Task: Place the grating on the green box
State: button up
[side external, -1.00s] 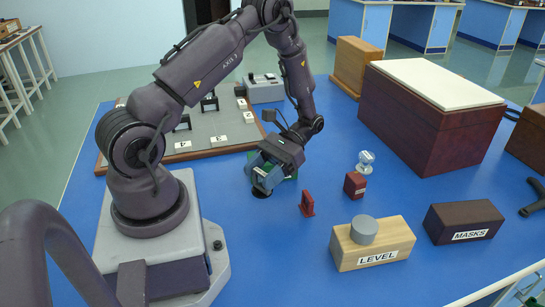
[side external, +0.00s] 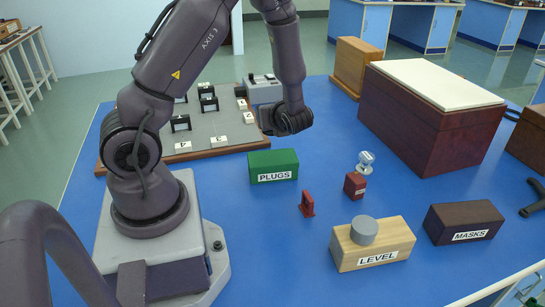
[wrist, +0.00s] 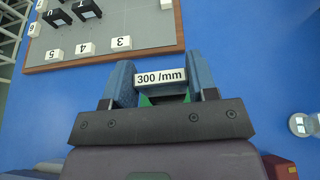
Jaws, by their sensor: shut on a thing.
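The grating, a small dark piece with a white "300 /mm" label (wrist: 161,77), is held between the blue fingers of my gripper (wrist: 160,86) in the wrist view. My gripper is shut on it. A patch of green (wrist: 145,101) shows just behind the grating and is largely hidden by it and the jaws. In the side view the green box (side external: 273,167), labelled PLUGS, stands on the blue bench with its top bare. The end of my arm is above and behind the box there; the fingers and grating are hidden from that side.
A grey board with a wooden rim (side external: 215,153) and lettered tiles lies left of the green box. A red stand (side external: 307,204), a red block with a glass piece (side external: 355,184), the LEVEL block (side external: 373,245) and the MASKS box (side external: 464,222) stand to the right and front.

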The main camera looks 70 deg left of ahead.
jog(key=shift+w+f, duration=0.15)
jog(key=shift+f, duration=3.8)
jog(key=o, duration=0.9)
jog(key=shift+f, duration=0.1)
jog(key=shift+o, duration=0.2)
